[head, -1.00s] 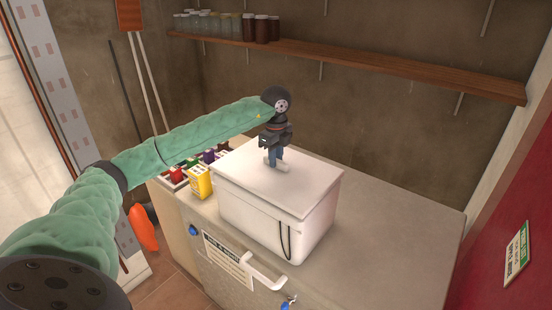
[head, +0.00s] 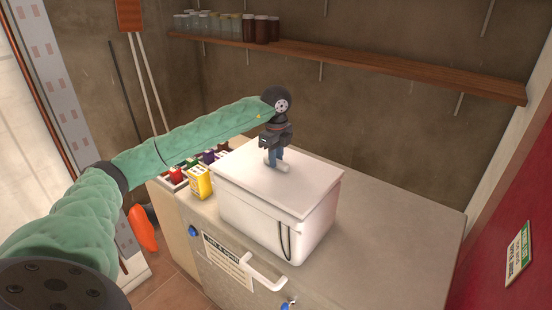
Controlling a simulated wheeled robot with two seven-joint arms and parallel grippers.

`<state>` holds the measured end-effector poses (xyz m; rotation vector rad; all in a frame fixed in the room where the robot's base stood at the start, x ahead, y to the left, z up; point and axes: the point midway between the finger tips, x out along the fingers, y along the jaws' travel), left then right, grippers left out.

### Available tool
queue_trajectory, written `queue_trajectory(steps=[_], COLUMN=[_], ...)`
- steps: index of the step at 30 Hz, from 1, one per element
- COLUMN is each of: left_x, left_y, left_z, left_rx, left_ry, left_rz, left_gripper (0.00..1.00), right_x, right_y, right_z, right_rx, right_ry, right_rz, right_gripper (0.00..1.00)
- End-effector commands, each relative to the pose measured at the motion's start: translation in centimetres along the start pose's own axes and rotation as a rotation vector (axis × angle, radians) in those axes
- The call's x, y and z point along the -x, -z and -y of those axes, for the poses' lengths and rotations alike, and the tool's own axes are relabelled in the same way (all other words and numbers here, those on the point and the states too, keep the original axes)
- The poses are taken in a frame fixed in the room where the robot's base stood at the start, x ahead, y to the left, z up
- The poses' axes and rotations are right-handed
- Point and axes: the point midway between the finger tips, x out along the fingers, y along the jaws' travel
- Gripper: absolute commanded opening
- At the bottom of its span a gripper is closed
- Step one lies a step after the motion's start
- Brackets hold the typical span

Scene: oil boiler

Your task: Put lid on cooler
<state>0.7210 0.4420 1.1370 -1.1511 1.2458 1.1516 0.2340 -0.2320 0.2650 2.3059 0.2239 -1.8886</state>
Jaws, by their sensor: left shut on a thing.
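A white cooler (head: 262,222) stands upright on the grey boiler top. Its flat white lid (head: 300,196) lies over the cooler's opening and looks lined up with the rim. Whether it is fully seated I cannot tell. My left gripper (head: 276,163) reaches down from above and is shut on the lid's small handle (head: 283,168) near the lid's middle. The fingers partly hide the handle. A dark strap (head: 284,240) hangs on the cooler's front side. My right gripper is not in view.
Several small coloured cartons, with a yellow one (head: 199,183) in front, stand left of the cooler. The boiler top (head: 400,215) is clear to the right. A wooden shelf (head: 400,72) with jars (head: 262,28) runs along the back wall.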

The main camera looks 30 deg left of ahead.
Motion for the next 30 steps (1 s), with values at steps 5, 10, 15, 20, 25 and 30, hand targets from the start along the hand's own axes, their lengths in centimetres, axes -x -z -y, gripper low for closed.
queue_trajectory(steps=[5,10,15,20,25,30], left_x=[0.0,-0.3,-0.6,-0.8,-1.1,-1.1], left_y=[0.0,0.0,0.0,0.0,0.0,0.0], left_z=[0.0,0.0,0.0,0.0,0.0,0.0], left_rx=[0.000,0.000,0.000,0.000,0.000,0.000], left_ry=[0.001,0.001,0.001,0.001,0.000,0.000], left_rz=[0.000,0.000,0.000,0.000,0.000,0.000], left_gripper=[0.00,0.00,0.00,0.00,0.00,0.30], right_x=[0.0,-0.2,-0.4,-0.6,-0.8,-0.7], right_y=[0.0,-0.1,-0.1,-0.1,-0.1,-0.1], right_z=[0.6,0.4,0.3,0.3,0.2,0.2], right_rx=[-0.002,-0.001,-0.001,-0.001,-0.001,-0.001], right_ry=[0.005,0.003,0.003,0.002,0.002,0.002], right_rz=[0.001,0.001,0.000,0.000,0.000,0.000], right_gripper=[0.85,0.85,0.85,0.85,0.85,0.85])
